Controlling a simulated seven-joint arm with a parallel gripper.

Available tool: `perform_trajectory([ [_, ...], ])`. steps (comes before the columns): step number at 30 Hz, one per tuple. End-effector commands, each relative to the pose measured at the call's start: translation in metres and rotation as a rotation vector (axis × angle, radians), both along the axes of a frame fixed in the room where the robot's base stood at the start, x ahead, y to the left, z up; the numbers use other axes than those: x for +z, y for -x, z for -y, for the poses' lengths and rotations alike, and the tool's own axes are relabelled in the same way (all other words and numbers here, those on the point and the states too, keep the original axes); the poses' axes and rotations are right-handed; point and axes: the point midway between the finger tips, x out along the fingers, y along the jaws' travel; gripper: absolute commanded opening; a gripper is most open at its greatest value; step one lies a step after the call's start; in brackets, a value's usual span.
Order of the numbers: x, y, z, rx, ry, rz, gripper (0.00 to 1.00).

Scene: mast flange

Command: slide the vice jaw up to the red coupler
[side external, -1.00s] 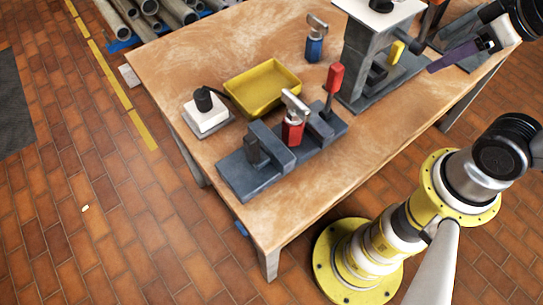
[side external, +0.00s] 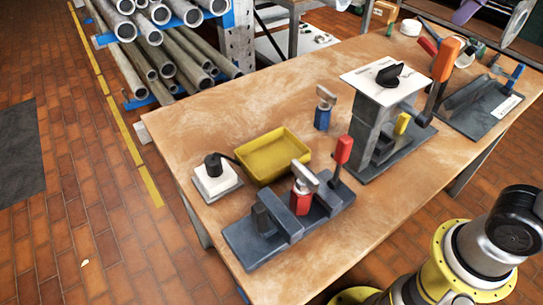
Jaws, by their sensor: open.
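The red coupler (side external: 301,202), with a silver T-shaped top, stands upright in the dark grey vice (side external: 290,249) near the table's front left. The vice jaw (side external: 284,222), a grey block, is on the coupler's left. The other block (side external: 327,199), with a red-handled lever, is on its right. I cannot tell whether the jaw touches the coupler; the jaw hides part of the coupler's lower end.
A yellow tray (side external: 272,156) and a white block with a black knob (side external: 216,178) sit behind the vice. A blue coupler (side external: 323,107) stands farther back. A tall grey stand (side external: 367,122) with a white top is to the right. The front right tabletop is clear.

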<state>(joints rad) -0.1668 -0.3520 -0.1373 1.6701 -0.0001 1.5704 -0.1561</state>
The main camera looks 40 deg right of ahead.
Motion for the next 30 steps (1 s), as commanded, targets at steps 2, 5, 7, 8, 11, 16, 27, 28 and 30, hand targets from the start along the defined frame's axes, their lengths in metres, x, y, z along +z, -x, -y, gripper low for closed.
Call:
perform_trajectory([
  [2,0.007,-0.022,-0.022,0.129,0.030,-0.039,0.60],
  [5,0.013,-0.046,-0.053,0.300,0.071,-0.084,0.60],
  [7,0.015,-0.061,-0.079,0.425,0.102,-0.116,0.60],
  [8,0.015,-0.067,-0.091,0.479,0.115,-0.129,0.60],
  [11,0.011,-0.082,-0.132,0.654,0.156,-0.170,0.60],
  [16,0.001,-0.092,-0.185,0.870,0.208,-0.218,0.60],
  [27,-0.021,-0.091,-0.255,1.137,0.273,-0.273,0.60],
  [28,-0.023,-0.090,-0.260,1.154,0.277,-0.277,0.60],
  [30,-0.027,-0.089,-0.269,1.191,0.287,-0.285,0.60],
])
